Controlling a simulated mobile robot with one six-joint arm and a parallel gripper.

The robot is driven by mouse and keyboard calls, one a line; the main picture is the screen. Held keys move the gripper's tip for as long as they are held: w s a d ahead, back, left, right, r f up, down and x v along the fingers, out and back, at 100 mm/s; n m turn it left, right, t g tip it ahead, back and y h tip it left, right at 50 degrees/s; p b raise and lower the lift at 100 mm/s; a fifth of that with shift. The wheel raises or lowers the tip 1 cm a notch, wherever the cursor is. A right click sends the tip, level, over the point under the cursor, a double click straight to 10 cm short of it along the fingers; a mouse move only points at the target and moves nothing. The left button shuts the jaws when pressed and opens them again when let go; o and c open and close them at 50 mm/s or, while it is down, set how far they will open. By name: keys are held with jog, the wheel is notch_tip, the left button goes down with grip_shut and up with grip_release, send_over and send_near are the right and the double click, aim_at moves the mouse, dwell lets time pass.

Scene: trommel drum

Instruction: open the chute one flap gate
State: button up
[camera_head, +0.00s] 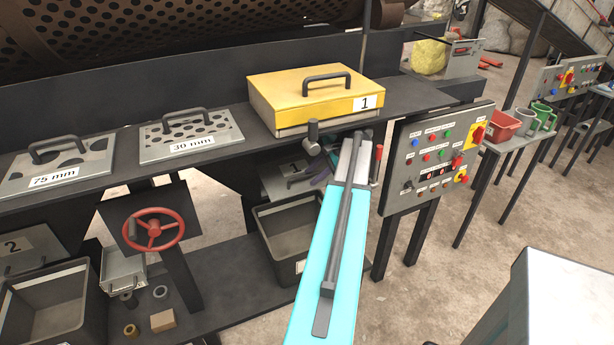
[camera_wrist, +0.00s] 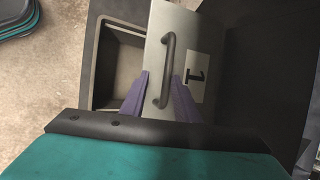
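The chute one flap gate (camera_wrist: 190,20) is a grey plate with a dark bar handle and a label "1", seen in the wrist view. In the head view part of the grey gate (camera_head: 274,184) shows under the shelf, mostly hidden by my arm and the shelf. My gripper (camera_wrist: 159,75) has purple fingers spread apart in the wrist view, one on each side of the handle's near part (camera_wrist: 160,103). The right finger lies close to the bar; I cannot tell whether it touches. My gripper also shows in the head view (camera_head: 303,178), partly behind my arm.
A dark open bin (camera_head: 294,235) stands below the gate; its inside shows left of the plate in the wrist view. A yellow lidded box (camera_head: 300,83) labelled "1" sits on the shelf above. A control panel (camera_head: 435,150) stands right of my arm, a red handwheel (camera_head: 154,229) left.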

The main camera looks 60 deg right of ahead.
jog(key=s+b, duration=0.1)
jog(key=s, duration=0.8)
jog(key=shift+s+d+b, duration=0.15)
jog(key=shift+d+b, duration=0.2)
jog(key=shift+d, duration=0.05)
